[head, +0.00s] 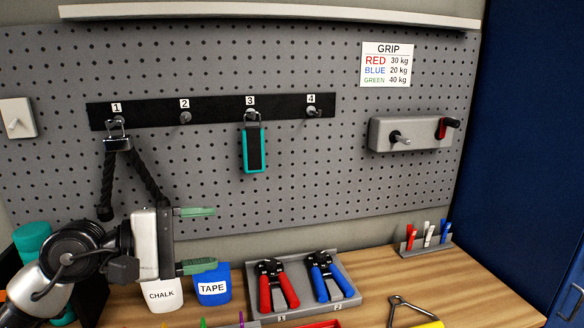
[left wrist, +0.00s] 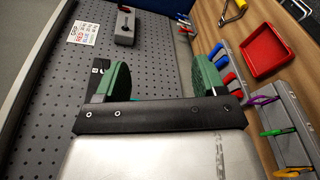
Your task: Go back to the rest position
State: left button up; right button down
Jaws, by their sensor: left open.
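My left gripper (head: 207,239) stands in front of the pegboard at the lower left, with its green fingers spread apart and pointing right. Nothing shows between the fingers. It is above the bench, near the chalk and tape cups. In the left wrist view the gripper (left wrist: 160,78) also shows two separate green fingers with an empty gap. My right gripper is in neither view.
A black rope attachment (head: 112,180) hangs on hook 1, close to my left arm. A teal-framed item (head: 254,150) hangs on hook 3. The chalk cup (head: 161,297), tape cup (head: 212,289) and hand-gripper tray (head: 345,273) stand on the bench (head: 480,290). A red tray (left wrist: 272,48) lies farther along.

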pick_arm(q)
jog(key=s+a+f+m+t+y, duration=0.3)
jog(key=a+f+m+t+y, duration=0.15)
jog(key=f+m+y, duration=0.5)
jog(key=s+a+f+m+t+y, duration=0.4)
jog(key=f+m+y, duration=0.3)
jog(key=f+m, duration=0.45)
jog(key=s+d+f+n+g+h, duration=0.1)
jog(key=s+f+n+g+h, duration=0.1)
jog(key=s+f+n+g, duration=1.25)
jog(key=s+f+m+t, duration=0.1)
jog(key=s+f+m, duration=0.15)
jog(key=f, duration=1.25)
jog(key=s+f+m+t, duration=0.1)
jog(key=s+f+m, duration=0.15)
jog(key=f, duration=1.15)
jog(key=s+a+f+g, duration=0.1)
jog(key=s+a+f, duration=0.1)
jog(key=s+f, duration=1.3)
jog(key=shift+a+g, duration=0.3)
